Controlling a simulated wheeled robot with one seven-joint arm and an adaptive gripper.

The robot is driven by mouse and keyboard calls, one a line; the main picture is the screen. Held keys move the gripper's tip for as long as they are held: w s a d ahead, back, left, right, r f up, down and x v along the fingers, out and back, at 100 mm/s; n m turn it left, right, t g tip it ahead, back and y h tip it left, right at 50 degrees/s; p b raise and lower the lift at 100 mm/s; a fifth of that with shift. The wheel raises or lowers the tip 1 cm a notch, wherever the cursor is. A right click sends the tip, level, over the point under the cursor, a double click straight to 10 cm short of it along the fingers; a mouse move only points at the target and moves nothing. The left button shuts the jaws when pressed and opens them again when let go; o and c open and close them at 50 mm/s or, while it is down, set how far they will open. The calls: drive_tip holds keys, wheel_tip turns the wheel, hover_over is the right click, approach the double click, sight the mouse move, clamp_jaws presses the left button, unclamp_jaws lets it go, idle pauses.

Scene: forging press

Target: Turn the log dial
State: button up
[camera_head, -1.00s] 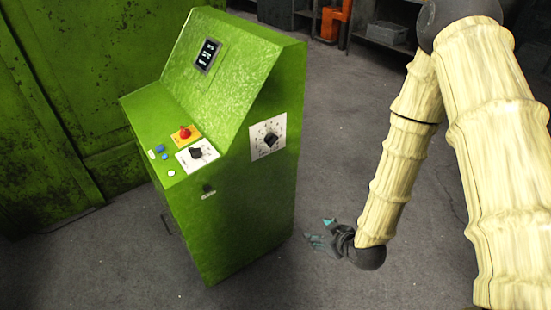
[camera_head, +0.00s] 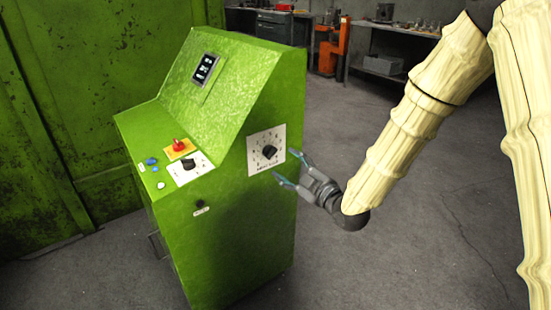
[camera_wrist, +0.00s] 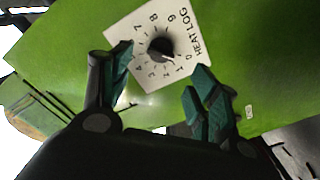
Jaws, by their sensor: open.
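The log dial is a black knob (camera_head: 269,152) on a white numbered plate (camera_head: 256,139) on the right side face of the green console (camera_head: 240,230). In the wrist view the knob (camera_wrist: 160,49) sits on its plate marked "HEAT LOG" (camera_wrist: 195,42), beyond and slightly above the gap between my fingers. My gripper (camera_head: 287,167) is open and empty, just right of the plate, its teal fingertips pointing toward the dial. In the wrist view my gripper (camera_wrist: 160,72) has one finger on each side below the knob, apart from it.
The console's top carries a red button (camera_head: 179,145), another black dial (camera_head: 188,164) and blue buttons (camera_head: 151,161). A display (camera_head: 205,69) is on its slanted face. A large green machine (camera_head: 60,120) stands at left. Benches (camera_head: 400,40) line the back; floor at right is clear.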

sight(271, 153)
drive_tip(key=x, duration=0.7)
drive_tip(key=shift+w, duration=0.1)
drive_tip(key=shift+c, duration=0.2)
drive_tip(key=c, duration=1)
